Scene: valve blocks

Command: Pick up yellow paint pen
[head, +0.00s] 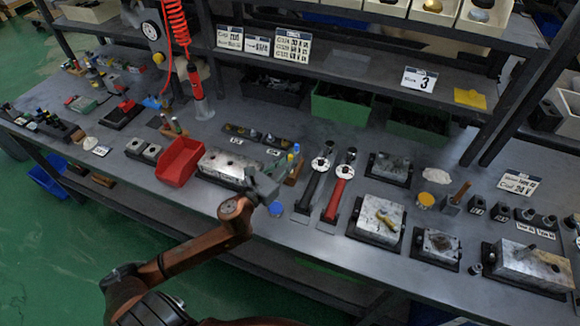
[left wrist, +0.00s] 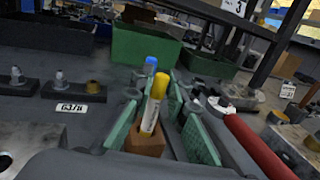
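The yellow paint pen (left wrist: 155,103) stands slightly tilted in a brown block holder (left wrist: 146,143) in the left wrist view, with its yellow cap up. In the head view the pen (head: 290,158) is small beside my gripper. A blue-capped pen (left wrist: 151,65) stands just behind it. My left gripper (head: 270,180) is close in front of the holder. In the left wrist view its green-padded fingers (left wrist: 160,112) are apart, one on each side of the yellow pen. I cannot tell whether either pad touches it. My right gripper is not in view.
A red-handled tool (head: 338,190) and a black one lie right of the holder. A metal block (head: 230,165) and a red bin (head: 180,160) are to the left. Green bins (head: 340,105) stand behind, under the shelf. A blue cap (head: 276,209) lies near the front edge.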

